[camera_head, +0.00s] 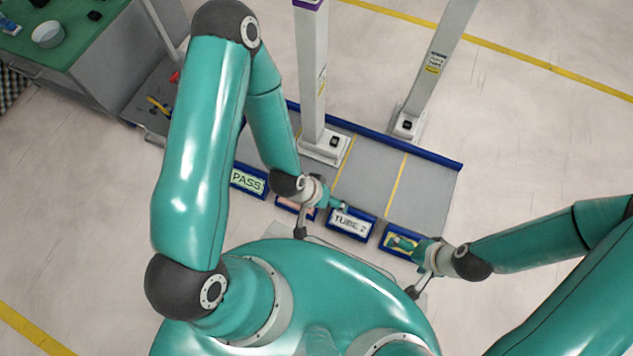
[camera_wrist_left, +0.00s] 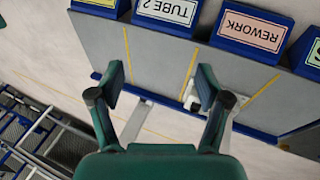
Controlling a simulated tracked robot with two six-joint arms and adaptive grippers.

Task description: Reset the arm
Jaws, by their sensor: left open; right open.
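My left gripper (camera_head: 338,204) hangs near the front edge of a grey platform, above the blue TUBE 2 bin (camera_head: 351,228). In the left wrist view its two fingers (camera_wrist_left: 160,86) are spread apart with nothing between them. My right gripper (camera_head: 405,243) is over a blue bin with a yellow label (camera_head: 391,252) and partly covers it. It is open; I see no object held in it. My left arm bends high across the picture, and my right arm reaches in from the right.
A blue PASS bin (camera_head: 249,181) and a salmon-labelled bin (camera_head: 289,206), REWORK (camera_wrist_left: 252,32) in the left wrist view, stand in the same row. A green-topped bench (camera_head: 75,45) stands at upper left.

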